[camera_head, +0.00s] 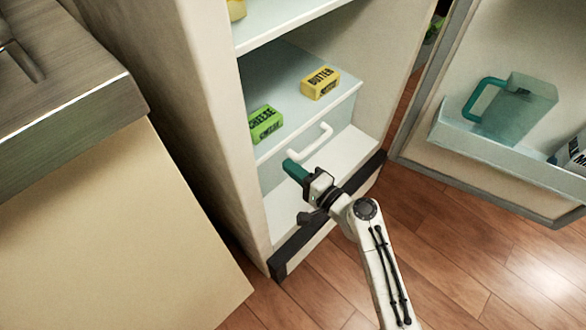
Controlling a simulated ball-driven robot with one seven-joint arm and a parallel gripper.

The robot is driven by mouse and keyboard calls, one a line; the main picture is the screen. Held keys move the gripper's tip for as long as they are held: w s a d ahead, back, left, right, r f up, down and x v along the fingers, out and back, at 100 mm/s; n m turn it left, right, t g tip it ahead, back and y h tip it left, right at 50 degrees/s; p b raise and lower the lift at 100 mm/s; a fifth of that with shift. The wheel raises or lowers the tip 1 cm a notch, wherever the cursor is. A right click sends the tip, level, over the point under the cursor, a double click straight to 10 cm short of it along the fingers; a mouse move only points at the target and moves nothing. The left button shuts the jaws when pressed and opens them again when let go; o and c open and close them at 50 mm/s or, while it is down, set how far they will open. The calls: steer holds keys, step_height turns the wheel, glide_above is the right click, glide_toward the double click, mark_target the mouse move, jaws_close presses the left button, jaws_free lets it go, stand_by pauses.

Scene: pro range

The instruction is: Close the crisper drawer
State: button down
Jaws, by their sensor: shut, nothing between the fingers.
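The crisper drawer (336,119) is in the lower part of the open fridge, below a shelf. It has a pale translucent front and a white bar handle (312,146). How far the drawer stands out is hard to tell from this angle. My gripper (290,166) has teal fingers, which are shut and empty. The fingertips are at the left end of the handle, in front of the drawer front; whether they touch it I cannot tell. My gripper hides part of the fridge floor behind it.
A green cheese pack (265,123) and a yellow butter pack (320,82) lie on the surface above the drawer front. The fridge door (415,150) stands open at right, with a teal jug (513,106) in its bin. A counter (75,100) is at left. Wooden floor (450,250) is clear in front.

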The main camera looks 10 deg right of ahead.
steer(key=p+v, duration=0.2)
steer(key=v, duration=0.8)
steer(key=shift+s+d, duration=0.25)
steer(key=shift+s, duration=0.05)
steer(key=s+f+n+g, duration=0.4)
steer(key=s+n+g, duration=0.2)
steer(key=s, duration=0.2)
steer(key=s+d+n+g+h, duration=0.2)
steer(key=s+d+g+h, duration=0.25)
steer(key=s+d, duration=0.4)
steer(key=s+d+n+g+h, duration=0.25)
steer(key=s+d+h, duration=0.3)
steer(key=s, duration=0.55)
step_height(320, 180, up, 35)
steer(key=p, duration=3.4)
steer(key=shift+g+h, duration=0.3)
steer(key=shift+h, duration=0.1)
steer(key=shift+a+f, duration=0.1)
